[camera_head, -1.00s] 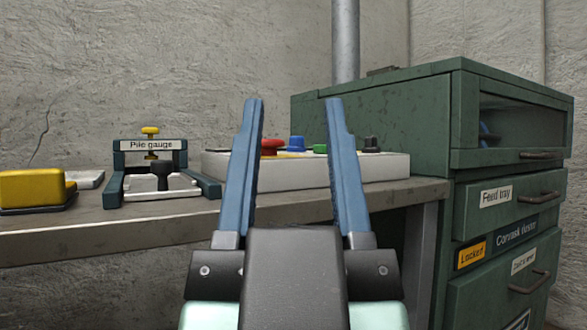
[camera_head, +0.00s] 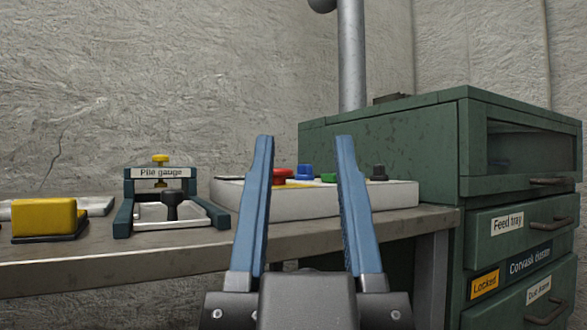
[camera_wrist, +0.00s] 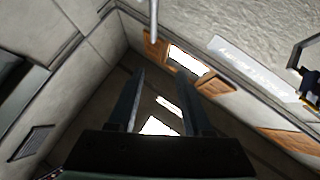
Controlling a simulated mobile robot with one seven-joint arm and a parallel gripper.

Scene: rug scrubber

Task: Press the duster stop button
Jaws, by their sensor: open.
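A pale control box (camera_head: 395,195) stands on the bench with a red mushroom button (camera_head: 282,175), a blue button (camera_head: 304,171), a green button (camera_head: 328,177) and a black knob (camera_head: 378,172). I can read no label on the buttons, so which is the duster stop cannot be told. My gripper (camera_head: 305,140) is open and empty, pointing up in front of the box. The red, blue and green buttons show between its fingers; the fingers hide parts of the box. The wrist view shows my gripper (camera_wrist: 162,72) against walls and bright openings, with no button recognisable.
A pile gauge (camera_head: 160,173) and a yellow block (camera_head: 45,218) sit on the bench (camera_head: 150,251) to the left. A green cabinet (camera_head: 390,150) labelled "Corvask duster" stands at the right, its drawer handles sticking out. A metal pipe (camera_head: 352,60) rises behind.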

